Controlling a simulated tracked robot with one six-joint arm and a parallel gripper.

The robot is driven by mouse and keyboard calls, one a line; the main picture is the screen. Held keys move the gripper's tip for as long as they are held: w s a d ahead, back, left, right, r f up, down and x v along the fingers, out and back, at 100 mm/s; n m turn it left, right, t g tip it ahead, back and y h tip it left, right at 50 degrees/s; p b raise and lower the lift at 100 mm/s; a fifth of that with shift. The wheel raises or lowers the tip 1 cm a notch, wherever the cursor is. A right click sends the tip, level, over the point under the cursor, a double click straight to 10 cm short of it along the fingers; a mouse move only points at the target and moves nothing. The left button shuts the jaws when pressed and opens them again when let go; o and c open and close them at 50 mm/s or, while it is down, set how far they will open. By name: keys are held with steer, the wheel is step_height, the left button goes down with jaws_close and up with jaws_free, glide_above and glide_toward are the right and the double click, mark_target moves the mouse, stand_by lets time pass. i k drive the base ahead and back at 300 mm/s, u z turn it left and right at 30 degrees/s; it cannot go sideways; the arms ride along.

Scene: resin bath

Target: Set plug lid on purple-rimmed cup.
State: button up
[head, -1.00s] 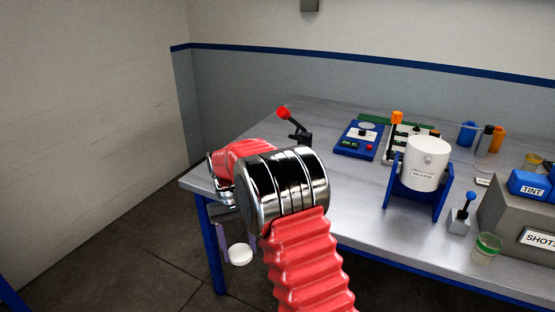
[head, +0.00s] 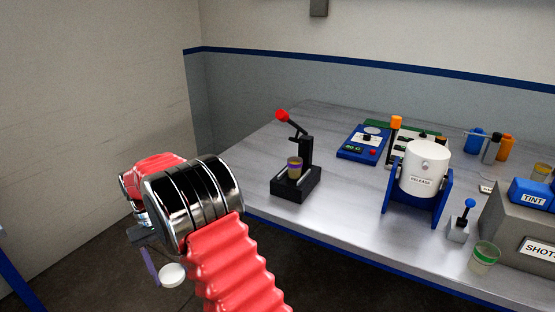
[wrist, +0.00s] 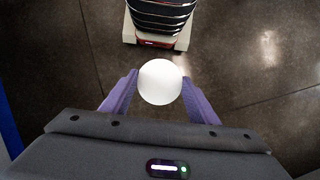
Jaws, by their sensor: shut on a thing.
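My gripper (wrist: 160,84) is shut on a round white plug lid (wrist: 160,82), held between its purple fingers. The lid also shows in the head view (head: 172,275) at the lower left, out over the floor and off the table's left end. The purple-rimmed cup (head: 294,167) stands upright in the black lever press at the table's left part, well up and to the right of the lid. My arm hides part of the gripper in the head view.
The black press (head: 297,184) has a raised lever with a red knob (head: 282,115). Right of it stand a blue scale (head: 362,145), a white RELEASE drum (head: 424,170) in a blue cradle, a green-rimmed cup (head: 484,258) and a grey SHOTS box (head: 520,228). The table (head: 340,225) is bare before the press.

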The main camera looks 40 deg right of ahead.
mark_target(295, 161)
steer(key=u, duration=0.1)
steer(key=k, duration=0.95)
steer(key=z, duration=0.6)
steer(key=i, duration=1)
steer(key=z, duration=0.05)
